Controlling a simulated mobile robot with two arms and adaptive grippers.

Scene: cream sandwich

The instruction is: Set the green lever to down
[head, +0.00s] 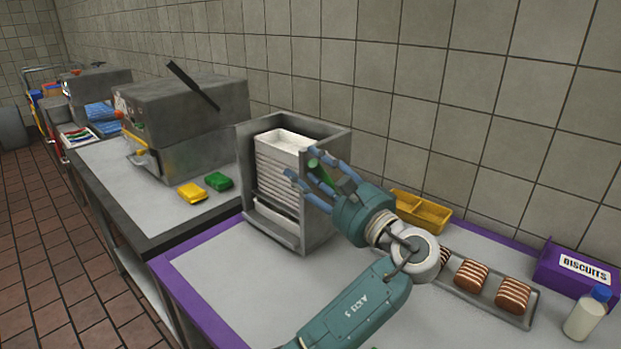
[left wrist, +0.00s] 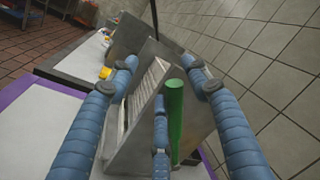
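The green lever (head: 318,156) is at the right side of a grey metal dispenser (head: 328,225) that holds a stack of white trays. My left gripper (head: 322,176) is right beside the lever, its blue fingers spread around it and partly hiding it. In the left wrist view the lever (left wrist: 174,112) is a green rod between the open fingers, close to the lower middle finger. I cannot tell whether the fingers touch it. I cannot tell its exact setting. My right gripper is not in view.
A tray of striped cakes (head: 530,313), a yellow divided box (head: 437,226), a purple biscuits box (head: 578,270) and a bottle (head: 586,314) stand to the right. Yellow (head: 193,192) and green (head: 218,181) blocks lie left, before a grey machine (head: 200,110).

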